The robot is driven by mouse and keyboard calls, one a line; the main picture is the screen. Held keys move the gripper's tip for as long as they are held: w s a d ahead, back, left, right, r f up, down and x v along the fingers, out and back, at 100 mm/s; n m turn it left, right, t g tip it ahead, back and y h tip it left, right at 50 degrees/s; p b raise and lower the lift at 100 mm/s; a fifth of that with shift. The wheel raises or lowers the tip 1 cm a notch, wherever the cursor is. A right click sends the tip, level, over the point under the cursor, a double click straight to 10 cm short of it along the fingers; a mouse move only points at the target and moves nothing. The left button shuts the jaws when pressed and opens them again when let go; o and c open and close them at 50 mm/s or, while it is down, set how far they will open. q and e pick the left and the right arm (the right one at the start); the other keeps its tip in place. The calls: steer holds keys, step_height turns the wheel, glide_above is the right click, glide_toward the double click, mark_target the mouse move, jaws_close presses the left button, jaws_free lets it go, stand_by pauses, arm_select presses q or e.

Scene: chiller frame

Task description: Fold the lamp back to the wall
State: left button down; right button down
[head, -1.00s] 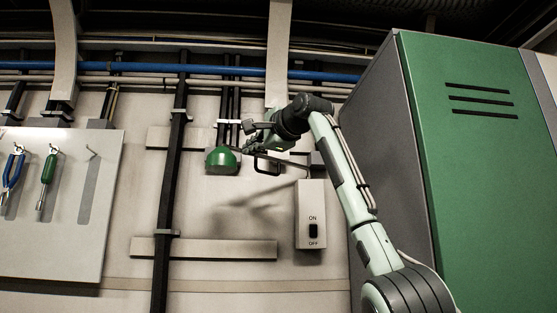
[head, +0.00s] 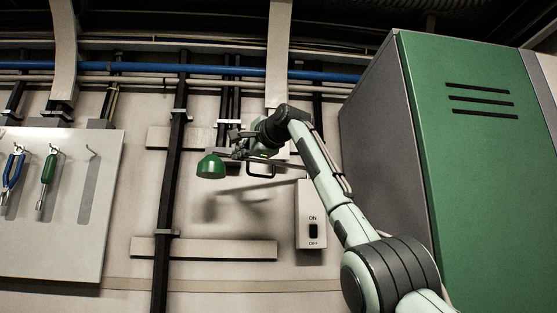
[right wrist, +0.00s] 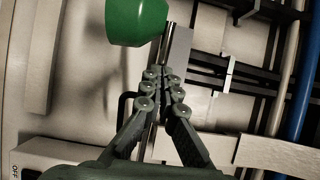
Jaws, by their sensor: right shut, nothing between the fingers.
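The lamp's green shade (head: 211,167) hangs in front of the wall in the middle of the head view. It also shows at the top of the right wrist view (right wrist: 137,20). A thin metal lamp arm (right wrist: 170,36) runs from beside the shade down behind my fingers. A dark loop-shaped handle (head: 262,173) shows below my right wrist. My right gripper (head: 238,147) is just above and right of the shade. Its fingers (right wrist: 161,75) are shut and empty, close to the lamp arm; whether they touch it I cannot tell. My left gripper is not in view.
A switch box (head: 310,213) marked ON and OFF is on the wall below right. A tall green and grey cabinet (head: 470,170) fills the right side. A tool board (head: 60,240) with hung tools is on the left. Black vertical pipes (head: 172,160) run left of the lamp.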

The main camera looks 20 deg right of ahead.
steer(key=shift+x, duration=1.3)
steer(key=shift+d, duration=0.1)
